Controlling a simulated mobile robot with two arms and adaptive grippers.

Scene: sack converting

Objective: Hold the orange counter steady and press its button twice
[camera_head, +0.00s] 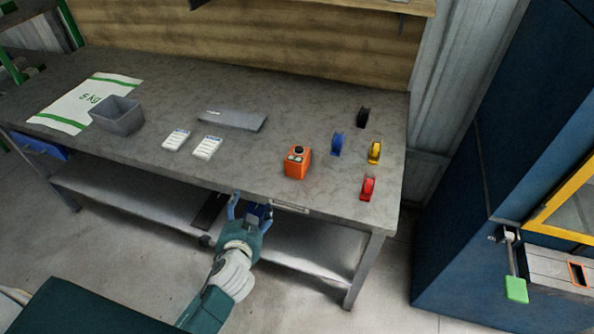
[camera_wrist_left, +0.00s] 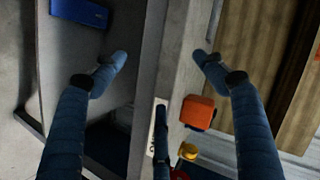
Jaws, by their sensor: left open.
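The orange counter (camera_head: 297,162) stands upright on the grey table, near its front edge, with a dark round button on top. My left gripper (camera_head: 250,200) is open and empty in front of the table's front edge, to the left of and nearer than the counter. In the left wrist view the open fingers (camera_wrist_left: 160,70) spread wide, and the orange counter (camera_wrist_left: 198,112) shows beyond them, close to the right finger in the picture. Nothing is between the fingertips. My right gripper is in neither view.
Tape dispensers in blue (camera_head: 337,144), yellow (camera_head: 374,151), red (camera_head: 367,187) and black (camera_head: 363,117) stand right of the counter. Two white packs (camera_head: 207,147), a grey plate (camera_head: 232,120), a grey bin (camera_head: 117,116) and a sack (camera_head: 84,101) lie left. The table (camera_head: 258,174) is clear just left of the counter.

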